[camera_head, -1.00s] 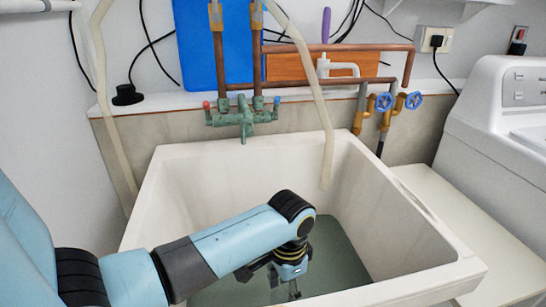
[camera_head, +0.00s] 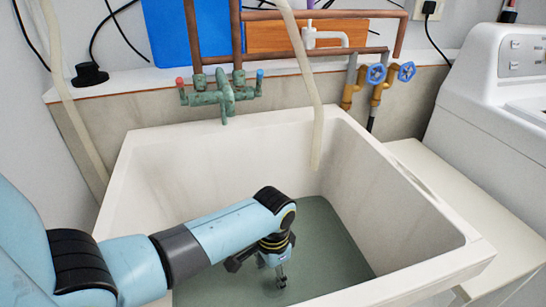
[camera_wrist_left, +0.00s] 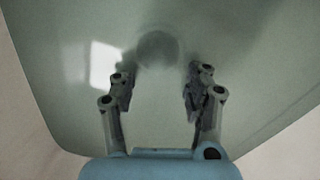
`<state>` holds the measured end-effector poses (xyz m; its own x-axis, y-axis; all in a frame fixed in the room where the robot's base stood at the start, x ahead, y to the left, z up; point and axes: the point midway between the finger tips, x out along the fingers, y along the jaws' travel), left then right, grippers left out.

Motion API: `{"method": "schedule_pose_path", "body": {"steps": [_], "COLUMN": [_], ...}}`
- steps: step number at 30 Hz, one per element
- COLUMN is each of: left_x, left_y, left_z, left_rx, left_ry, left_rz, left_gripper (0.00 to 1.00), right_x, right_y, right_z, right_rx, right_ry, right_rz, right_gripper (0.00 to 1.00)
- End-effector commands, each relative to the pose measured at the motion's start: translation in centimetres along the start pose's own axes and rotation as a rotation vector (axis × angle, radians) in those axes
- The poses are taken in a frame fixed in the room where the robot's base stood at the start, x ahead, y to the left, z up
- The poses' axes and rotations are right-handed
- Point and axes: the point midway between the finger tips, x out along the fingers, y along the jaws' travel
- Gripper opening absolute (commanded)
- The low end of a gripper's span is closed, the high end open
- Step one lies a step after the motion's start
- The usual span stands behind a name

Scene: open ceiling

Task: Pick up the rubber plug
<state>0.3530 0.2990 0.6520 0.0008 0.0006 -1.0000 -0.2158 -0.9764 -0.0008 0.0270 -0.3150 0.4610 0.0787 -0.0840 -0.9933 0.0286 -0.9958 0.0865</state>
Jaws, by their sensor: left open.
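A dim grey round shape (camera_wrist_left: 158,48), which looks like the rubber plug, shows through the greenish water in the left wrist view. Its details are blurred, and I cannot make it out in the head view. My left gripper (camera_head: 280,276) points down inside the white sink, at or in the water. In the left wrist view its two fingers (camera_wrist_left: 158,88) are apart with nothing between them, and the round shape lies just beyond the fingertips, roughly centred. My right gripper is not in view.
The sink (camera_head: 440,262) has high walls around my left arm. A pale hose (camera_head: 306,90) hangs into it at the back. Green taps (camera_head: 222,97) and copper pipes stand behind. A black round object (camera_head: 90,74) sits on the ledge, and a white machine (camera_head: 480,110) stands right.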

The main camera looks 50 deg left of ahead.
Motion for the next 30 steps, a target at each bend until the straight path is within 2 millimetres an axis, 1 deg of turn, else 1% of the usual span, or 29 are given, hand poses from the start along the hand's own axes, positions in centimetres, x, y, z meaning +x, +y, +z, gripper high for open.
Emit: {"method": "schedule_pose_path", "body": {"steps": [1, 3, 6, 9, 14, 15, 25, 26, 30], "left_x": [1.2, 2.3, 3.4, 3.7, 3.6, 3.6, 3.6, 3.6, 3.6], "left_y": [0.2, 0.3, 0.3, 0.3, 0.3, 0.3, 0.2, 0.2, 0.2], "left_z": [0.0, -0.1, -0.1, -0.1, -0.1, -0.1, -0.1, -0.1, -0.1], "left_rx": [0.000, 0.000, 0.000, 0.000, 0.000, 0.000, 0.000, 0.000, 0.000], "left_ry": [-0.003, -0.002, -0.001, -0.001, 0.000, 0.000, -0.001, -0.001, -0.001], "left_rz": [0.003, 0.003, 0.002, 0.002, 0.001, 0.001, 0.001, 0.001, 0.001], "left_gripper": [0.47, 0.47, 0.47, 0.47, 0.47, 0.46, 0.03, 0.00, 0.00], "right_x": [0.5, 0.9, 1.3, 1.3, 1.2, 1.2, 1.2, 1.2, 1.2], "right_y": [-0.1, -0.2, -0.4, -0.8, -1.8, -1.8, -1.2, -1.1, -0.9], "right_z": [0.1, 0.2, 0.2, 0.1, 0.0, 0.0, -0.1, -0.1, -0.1], "right_rx": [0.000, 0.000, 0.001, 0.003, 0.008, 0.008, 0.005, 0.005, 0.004], "right_ry": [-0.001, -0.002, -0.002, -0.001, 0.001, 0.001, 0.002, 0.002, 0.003], "right_rz": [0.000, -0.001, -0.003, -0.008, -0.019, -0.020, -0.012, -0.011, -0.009], "right_gripper": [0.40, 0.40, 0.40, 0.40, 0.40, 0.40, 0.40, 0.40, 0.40]}}
